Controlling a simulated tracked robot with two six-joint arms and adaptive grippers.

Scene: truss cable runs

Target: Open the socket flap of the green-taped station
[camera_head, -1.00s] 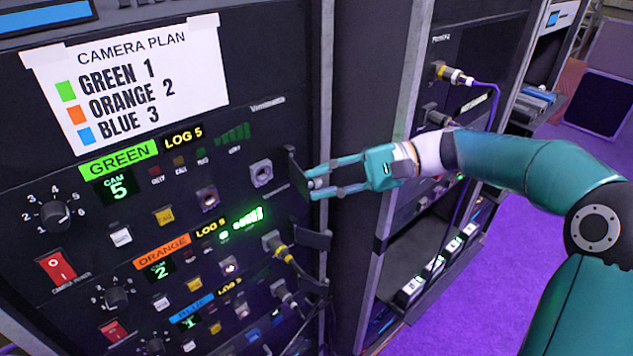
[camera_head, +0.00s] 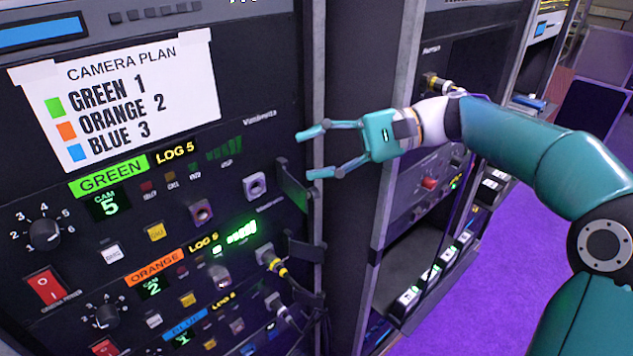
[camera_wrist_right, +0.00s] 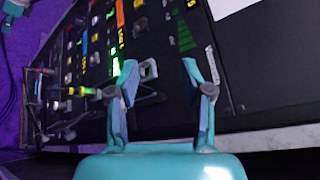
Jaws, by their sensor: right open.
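The green-taped station is the top row of the rack, marked by a green tape label (camera_head: 113,178) and showing CAM 5. Its square grey socket (camera_head: 255,186) is uncovered. Its dark flap (camera_head: 292,186) stands out from the panel on the socket's right side. My right gripper (camera_head: 311,155) is open and empty, just above and right of the flap, with its fingers pointing left; the gap between them looks clear of the flap. In the right wrist view, the socket (camera_wrist_right: 148,70) shows between the open fingers. My left gripper is out of view.
Below are the orange-taped row (camera_head: 153,267), with a yellow-collared plug (camera_head: 275,263) in its socket and its flap (camera_head: 306,250) standing out, and the blue-taped row (camera_head: 184,328). Purple floor is clear at right.

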